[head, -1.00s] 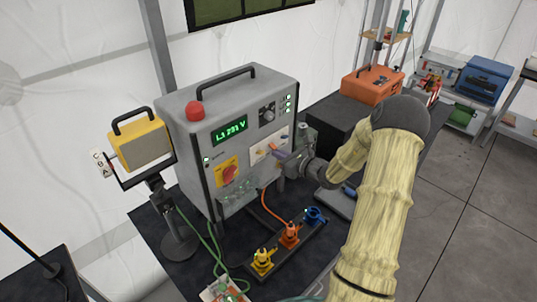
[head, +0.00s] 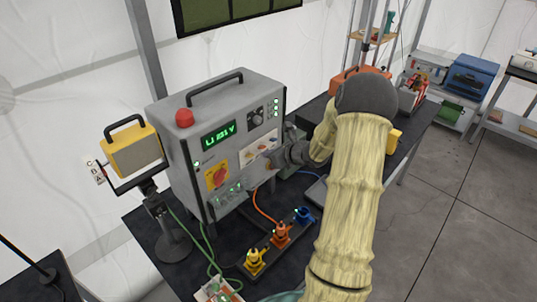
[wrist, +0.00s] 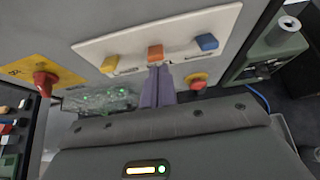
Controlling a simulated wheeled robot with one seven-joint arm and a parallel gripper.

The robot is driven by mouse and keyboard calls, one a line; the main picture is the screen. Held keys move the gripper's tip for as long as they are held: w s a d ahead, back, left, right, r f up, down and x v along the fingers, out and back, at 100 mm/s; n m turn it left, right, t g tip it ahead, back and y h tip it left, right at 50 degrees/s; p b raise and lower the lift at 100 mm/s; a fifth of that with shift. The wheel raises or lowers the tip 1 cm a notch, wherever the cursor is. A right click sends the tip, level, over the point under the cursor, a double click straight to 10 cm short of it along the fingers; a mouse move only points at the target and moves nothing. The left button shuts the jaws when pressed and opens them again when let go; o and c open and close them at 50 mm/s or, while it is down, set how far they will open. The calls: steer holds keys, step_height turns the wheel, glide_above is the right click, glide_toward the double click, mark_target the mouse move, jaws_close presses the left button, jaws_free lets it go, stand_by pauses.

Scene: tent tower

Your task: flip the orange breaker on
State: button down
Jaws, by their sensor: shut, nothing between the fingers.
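The orange breaker (wrist: 155,52) is the middle one of three toggles on a white panel (wrist: 120,45) in the wrist view. The yellow breaker (wrist: 109,64) is to its left and the blue breaker (wrist: 207,42) to its right. My gripper (wrist: 157,69) is shut and empty, its purple fingertips just below the orange breaker. Whether they touch it, I cannot tell. In the head view, my gripper (head: 267,161) is at the lower part of the panel on the grey cabinet (head: 165,125); the breakers are small there.
A red rotary switch (wrist: 45,80) on a yellow plate is left of the panel, and a red knob (wrist: 197,82) is just right of my fingers. Yellow, orange and blue plugs (head: 281,233) stand in front of the cabinet. A yellow lamp (head: 130,150) stands at left.

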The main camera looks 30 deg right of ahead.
steer(key=shift+w+r+p, duration=0.15)
steer(key=shift+r+p, duration=0.15)
steer(key=shift+r, duration=0.55)
